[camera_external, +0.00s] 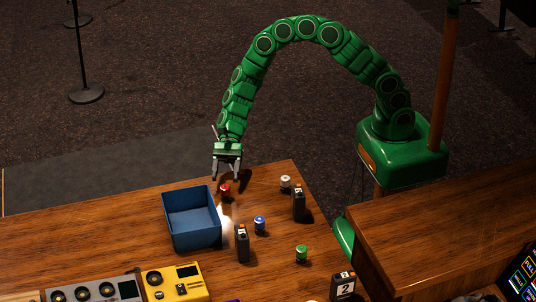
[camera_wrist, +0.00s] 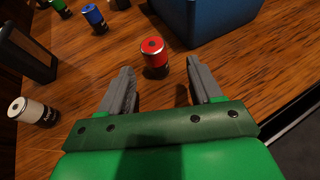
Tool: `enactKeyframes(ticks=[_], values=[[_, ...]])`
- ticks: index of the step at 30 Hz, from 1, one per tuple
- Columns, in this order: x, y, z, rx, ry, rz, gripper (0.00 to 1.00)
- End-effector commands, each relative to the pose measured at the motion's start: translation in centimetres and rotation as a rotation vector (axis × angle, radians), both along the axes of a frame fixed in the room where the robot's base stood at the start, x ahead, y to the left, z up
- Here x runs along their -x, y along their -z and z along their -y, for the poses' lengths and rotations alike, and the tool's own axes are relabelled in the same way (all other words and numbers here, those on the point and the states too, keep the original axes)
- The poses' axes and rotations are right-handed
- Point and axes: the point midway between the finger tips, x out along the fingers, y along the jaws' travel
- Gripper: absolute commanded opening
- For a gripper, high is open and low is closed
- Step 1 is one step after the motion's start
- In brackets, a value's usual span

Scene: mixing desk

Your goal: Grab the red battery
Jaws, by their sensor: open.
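The red battery (camera_external: 225,190) stands upright on the wooden desk, just right of the blue bin in the external view. In the wrist view the red battery (camera_wrist: 154,58) stands beyond my fingertips, between the lines of the two fingers. My gripper (camera_external: 227,176) is open and empty above the desk's far edge, close to the battery. In the wrist view my gripper (camera_wrist: 158,82) shows its two grey fingers spread apart. I cannot tell the exact height of the fingertips above the desk.
The blue bin (camera_external: 191,244) stands beside the red battery. A white battery (camera_external: 285,182), a blue battery (camera_external: 260,224), a green battery (camera_external: 301,253) and several dark numbered blocks (camera_external: 242,244) stand to the right. A yellow device (camera_external: 186,284) sits at the front.

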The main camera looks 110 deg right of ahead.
Motion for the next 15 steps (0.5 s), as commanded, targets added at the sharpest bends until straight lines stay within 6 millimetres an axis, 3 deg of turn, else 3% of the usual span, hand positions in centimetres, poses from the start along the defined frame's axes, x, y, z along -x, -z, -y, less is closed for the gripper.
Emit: enactKeyframes(ticks=[15], values=[[-1.3, 1.8, -4.9, 0.0, -0.005, 0.002, 0.64]])
